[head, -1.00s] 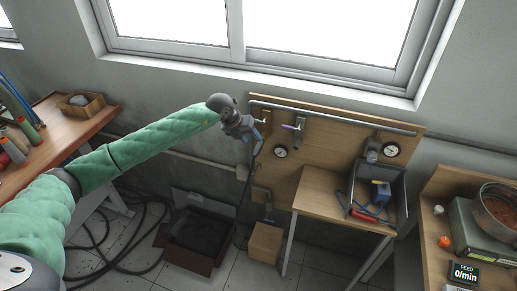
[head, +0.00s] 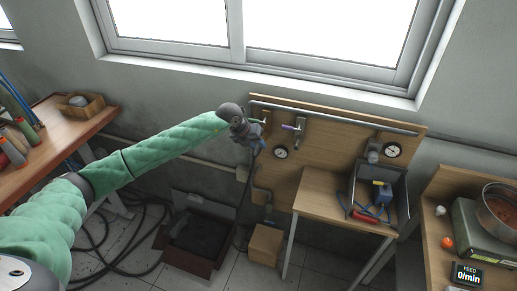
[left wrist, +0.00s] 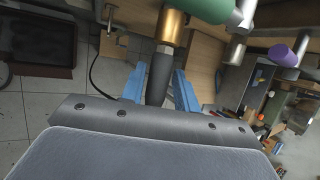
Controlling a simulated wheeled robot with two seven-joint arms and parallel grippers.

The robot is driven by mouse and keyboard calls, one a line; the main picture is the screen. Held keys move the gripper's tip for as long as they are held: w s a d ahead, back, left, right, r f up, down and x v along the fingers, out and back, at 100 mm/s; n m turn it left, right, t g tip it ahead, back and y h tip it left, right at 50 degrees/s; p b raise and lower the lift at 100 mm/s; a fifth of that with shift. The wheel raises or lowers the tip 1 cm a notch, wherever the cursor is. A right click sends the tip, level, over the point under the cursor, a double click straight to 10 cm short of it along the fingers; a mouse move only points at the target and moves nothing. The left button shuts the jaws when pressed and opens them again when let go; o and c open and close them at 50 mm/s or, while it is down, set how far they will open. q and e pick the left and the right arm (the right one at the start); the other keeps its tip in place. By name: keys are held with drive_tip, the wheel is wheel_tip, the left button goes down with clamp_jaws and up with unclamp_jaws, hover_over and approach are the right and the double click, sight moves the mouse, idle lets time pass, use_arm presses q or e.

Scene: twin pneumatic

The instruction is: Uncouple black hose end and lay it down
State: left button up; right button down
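The black hose end (left wrist: 160,76) meets a brass coupling (left wrist: 173,27) under a green-sleeved fitting (left wrist: 211,8) in the left wrist view. The joint between them looks closed up. My left gripper (left wrist: 160,82) has one blue finger on each side of the hose end, with narrow gaps showing, so it looks open around it. In the head view my left gripper (head: 256,143) is at the left part of the wooden panel (head: 330,142) and hides most of the coupling. The black hose (head: 240,207) hangs down below it. My right gripper is out of view.
A purple-sleeved fitting (head: 289,127) hangs from the pipe (head: 335,118) just right of my gripper. A small wooden table (head: 322,190) with a grey bin (head: 398,190) stands below right. A dark open case (head: 190,262) and a cardboard box (head: 265,243) are on the floor.

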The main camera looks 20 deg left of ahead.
sight(255, 152)
use_arm(q)
clamp_jaws()
drive_tip(key=shift+s+f, duration=0.1)
drive_tip(key=shift+s, duration=0.15)
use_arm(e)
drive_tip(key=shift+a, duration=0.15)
use_arm(q)
drive_tip(key=shift+s, duration=0.4)
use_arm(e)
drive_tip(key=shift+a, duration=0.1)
use_arm(q)
drive_tip(key=shift+s, duration=0.55)
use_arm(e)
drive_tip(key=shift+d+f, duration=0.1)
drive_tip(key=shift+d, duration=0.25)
use_arm(q)
drive_tip(key=shift+s, duration=0.55)
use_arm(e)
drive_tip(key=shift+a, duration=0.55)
use_arm(q)
drive_tip(key=shift+s, duration=0.2)
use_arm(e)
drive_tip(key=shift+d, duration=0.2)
